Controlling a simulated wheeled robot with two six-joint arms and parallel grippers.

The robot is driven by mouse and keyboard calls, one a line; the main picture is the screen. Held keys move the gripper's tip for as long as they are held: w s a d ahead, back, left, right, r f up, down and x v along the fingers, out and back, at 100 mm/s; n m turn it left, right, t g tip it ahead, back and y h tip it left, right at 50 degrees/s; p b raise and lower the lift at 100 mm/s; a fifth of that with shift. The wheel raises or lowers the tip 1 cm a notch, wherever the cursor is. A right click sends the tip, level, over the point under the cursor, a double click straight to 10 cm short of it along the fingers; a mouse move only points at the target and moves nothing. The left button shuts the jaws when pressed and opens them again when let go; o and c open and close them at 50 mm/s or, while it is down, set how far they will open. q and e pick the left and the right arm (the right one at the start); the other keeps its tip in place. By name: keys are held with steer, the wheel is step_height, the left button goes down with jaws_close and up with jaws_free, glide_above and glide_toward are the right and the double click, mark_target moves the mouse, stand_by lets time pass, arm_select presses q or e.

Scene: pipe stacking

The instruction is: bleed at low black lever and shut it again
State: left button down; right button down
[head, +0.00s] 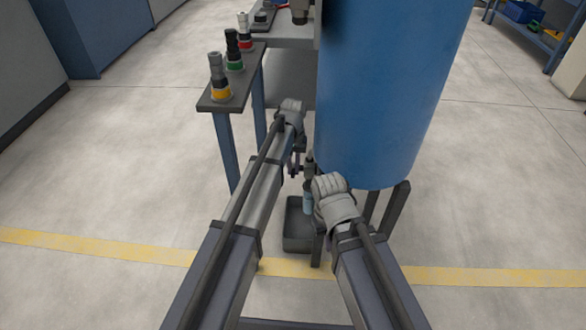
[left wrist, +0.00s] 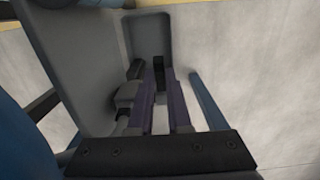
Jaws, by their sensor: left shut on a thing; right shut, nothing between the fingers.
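The blue tank (head: 385,90) stands on dark legs, with a small dark valve (head: 309,166) low on its left side. My left gripper (head: 296,163) is beside that valve, partly covered by its own arm. In the left wrist view, its two purple fingers (left wrist: 162,108) are shut on a black lever (left wrist: 158,72), whose end shows between them. My right gripper (head: 329,188) is just right of the valve, under the tank. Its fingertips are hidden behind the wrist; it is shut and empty.
A grey open bin (head: 297,240) stands on the floor below the valve. A narrow stand (head: 213,105) at the left carries capped fittings with yellow, green and red rings. A blue shelf (head: 530,30) is at the far right.

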arm_select(q)
steer(key=shift+w+r+g, duration=0.35)
steer(key=shift+w+g, duration=0.2)
steer(key=shift+g, duration=0.45)
steer(key=c, duration=0.9)
jaws_free()
steer(key=shift+o, duration=0.2)
steer(key=shift+r, duration=0.1)
steer(key=p+v, duration=0.7)
steer(key=p, duration=0.1)
steer(key=shift+r, duration=0.4)
steer(key=shift+w, duration=0.1)
